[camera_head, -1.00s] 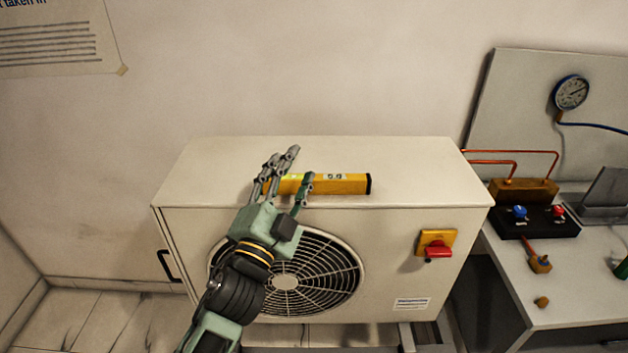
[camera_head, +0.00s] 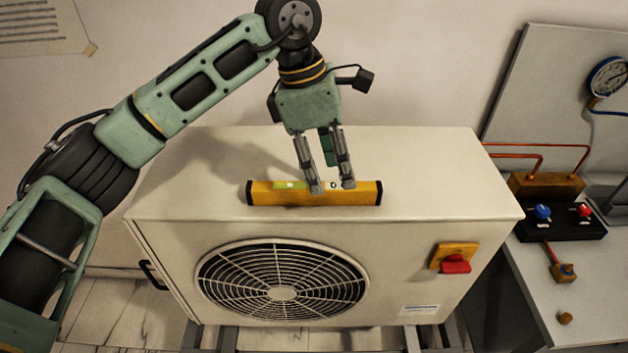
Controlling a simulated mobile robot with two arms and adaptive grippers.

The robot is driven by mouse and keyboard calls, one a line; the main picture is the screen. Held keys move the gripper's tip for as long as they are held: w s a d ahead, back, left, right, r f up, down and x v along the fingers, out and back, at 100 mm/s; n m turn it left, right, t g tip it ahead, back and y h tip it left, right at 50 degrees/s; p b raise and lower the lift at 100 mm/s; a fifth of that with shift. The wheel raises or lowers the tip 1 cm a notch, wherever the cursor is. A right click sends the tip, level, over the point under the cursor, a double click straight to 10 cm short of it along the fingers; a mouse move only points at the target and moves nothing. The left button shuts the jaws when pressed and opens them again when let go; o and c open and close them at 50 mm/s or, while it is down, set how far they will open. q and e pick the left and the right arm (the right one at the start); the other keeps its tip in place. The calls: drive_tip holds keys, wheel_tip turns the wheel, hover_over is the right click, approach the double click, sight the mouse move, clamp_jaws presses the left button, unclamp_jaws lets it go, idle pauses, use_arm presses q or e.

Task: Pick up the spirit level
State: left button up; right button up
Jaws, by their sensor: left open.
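The spirit level (camera_head: 274,194) is a yellow bar with black end caps and a greenish vial window. It lies flat along the top of the white fan unit (camera_head: 430,170), near its front edge. My left gripper (camera_head: 332,187) comes down from above with its fingers pointing down at the level, right of its middle. Its fingers are open, and the fingertips cover part of the level's label. I cannot tell whether they touch it. My right gripper is not in view.
A red and yellow switch (camera_head: 455,258) sticks out from the unit's front, right of the fan grille (camera_head: 282,280). At the right a bench (camera_head: 590,290) holds a valve block (camera_head: 560,222), with copper pipes and a round gauge (camera_head: 608,77) behind. The unit's top is otherwise clear.

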use_arm(q)
drive_tip(key=a, duration=0.1)
drive_tip(key=w+a+y, duration=0.1)
drive_tip(key=a+r, duration=0.1)
drive_tip(key=shift+w+t+y, duration=0.2)
drive_tip(key=shift+t+y, duration=0.1)
drive_tip(key=shift+s+f+p, duration=0.1)
drive_tip(key=shift+f+p, duration=0.35)
drive_tip(key=shift+f, duration=0.35)
wheel_tip(320, 180, down, 5)
drive_tip(key=p, duration=0.3)
drive_tip(key=shift+d, duration=0.15)
drive_tip(key=shift+f, duration=0.4)
drive_tip(key=shift+d, duration=0.1)
drive_tip(key=shift+c, duration=0.2)
clamp_jaws()
